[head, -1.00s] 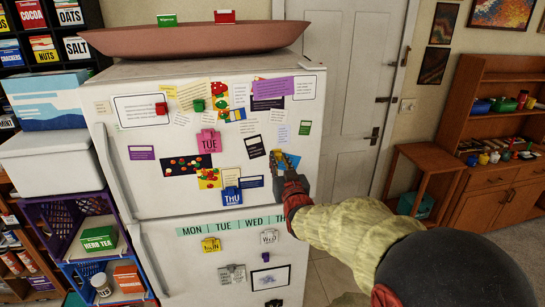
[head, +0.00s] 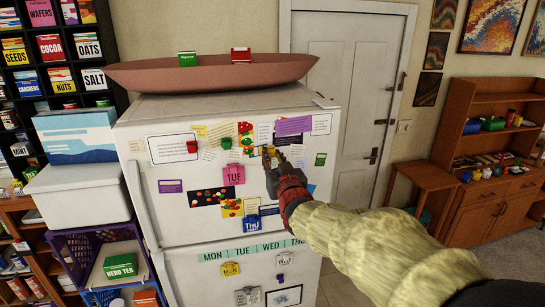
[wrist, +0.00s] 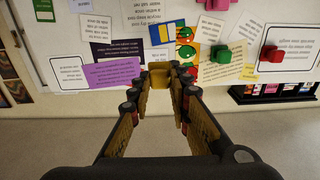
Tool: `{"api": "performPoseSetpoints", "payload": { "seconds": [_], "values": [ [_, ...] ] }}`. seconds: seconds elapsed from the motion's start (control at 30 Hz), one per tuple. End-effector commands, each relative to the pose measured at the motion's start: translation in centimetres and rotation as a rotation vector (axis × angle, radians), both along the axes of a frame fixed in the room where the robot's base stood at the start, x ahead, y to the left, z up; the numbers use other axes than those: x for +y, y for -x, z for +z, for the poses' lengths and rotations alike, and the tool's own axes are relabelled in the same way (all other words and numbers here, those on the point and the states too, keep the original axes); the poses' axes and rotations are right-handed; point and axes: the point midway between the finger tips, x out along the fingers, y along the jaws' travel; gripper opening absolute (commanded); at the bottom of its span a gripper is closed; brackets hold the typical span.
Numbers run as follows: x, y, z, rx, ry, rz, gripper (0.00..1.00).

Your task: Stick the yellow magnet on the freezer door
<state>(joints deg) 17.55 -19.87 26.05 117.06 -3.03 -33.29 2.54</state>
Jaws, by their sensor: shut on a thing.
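The yellow magnet (wrist: 159,73) is a small block between the fingertips of my gripper (wrist: 160,78); my gripper is shut on it. In the head view my gripper (head: 271,157) is in front of the upper right part of the white freezer door (head: 160,226), just below a purple note (head: 293,126). The yellow magnet shows there as a small patch (head: 265,151) at the fingertips. I cannot tell whether it touches the door. My gripper and sleeve hide part of the door's right side.
The door is crowded with papers, a green magnet (head: 226,142), a red magnet (head: 192,147) and a pink TUE clip (head: 233,175). A brown tray (head: 210,75) lies on top of the fridge. Shelves of boxes stand left, a wooden cabinet (head: 490,205) right.

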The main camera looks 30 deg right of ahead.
Motion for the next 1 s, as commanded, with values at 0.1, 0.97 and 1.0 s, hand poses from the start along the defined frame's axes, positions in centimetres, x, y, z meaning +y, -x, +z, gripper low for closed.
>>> {"api": "performPoseSetpoints", "payload": {
  "seconds": [0.1,0.97,1.0],
  "values": [
    [-0.3,-1.1,0.0,0.003,-0.001,0.001,0.04],
    [-2.2,-7.7,-0.2,0.0,0.0,0.001,0.04],
    [-2.2,-7.8,-0.1,0.0,0.0,0.001,0.04]
  ]
}}
